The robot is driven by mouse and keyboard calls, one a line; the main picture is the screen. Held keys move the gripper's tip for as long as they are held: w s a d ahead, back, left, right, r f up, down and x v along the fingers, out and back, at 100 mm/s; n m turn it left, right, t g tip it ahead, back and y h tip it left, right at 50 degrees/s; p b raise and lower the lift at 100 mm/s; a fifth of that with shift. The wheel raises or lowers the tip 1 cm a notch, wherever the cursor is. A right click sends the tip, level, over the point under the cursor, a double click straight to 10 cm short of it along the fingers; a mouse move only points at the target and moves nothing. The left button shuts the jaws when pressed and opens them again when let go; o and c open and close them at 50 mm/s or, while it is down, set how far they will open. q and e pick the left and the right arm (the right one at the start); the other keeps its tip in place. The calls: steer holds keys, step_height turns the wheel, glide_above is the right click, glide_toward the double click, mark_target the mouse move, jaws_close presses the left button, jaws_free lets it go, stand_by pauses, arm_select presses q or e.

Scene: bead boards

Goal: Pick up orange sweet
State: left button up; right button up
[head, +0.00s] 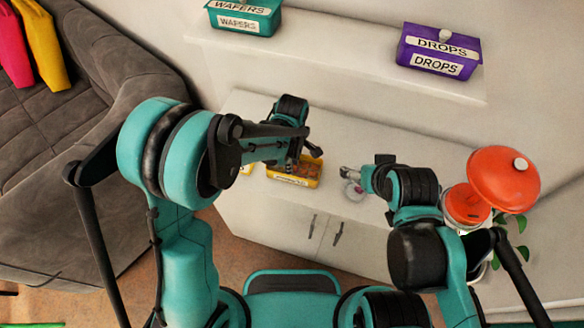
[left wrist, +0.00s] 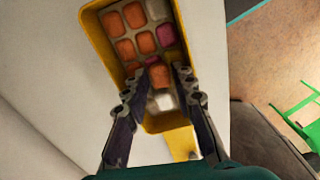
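A yellow tray (left wrist: 90,45) of sweets lies tilted across the left wrist view. It holds several orange sweets (left wrist: 125,48) in rows, with a pink one and pale ones. My left gripper (left wrist: 160,74) is over the tray, its fingers close on either side of one orange sweet (left wrist: 158,77). That sweet overlaps the row behind and looks raised. In the head view the tray (head: 309,181) is on the white cabinet, partly hidden by my left arm and left gripper (head: 294,162). My right gripper (head: 349,173) is apart from the tray, to its right; its fingers are too small to read.
A teal WAFERS box (head: 243,20) and a purple DROPS box (head: 438,50) stand on the shelf above. A small clear round item (head: 355,191) lies near my right gripper. A grey sofa (head: 60,130) is at the left.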

arm_select(q)
steer(key=c, duration=0.4)
steer(key=shift+r, duration=0.1)
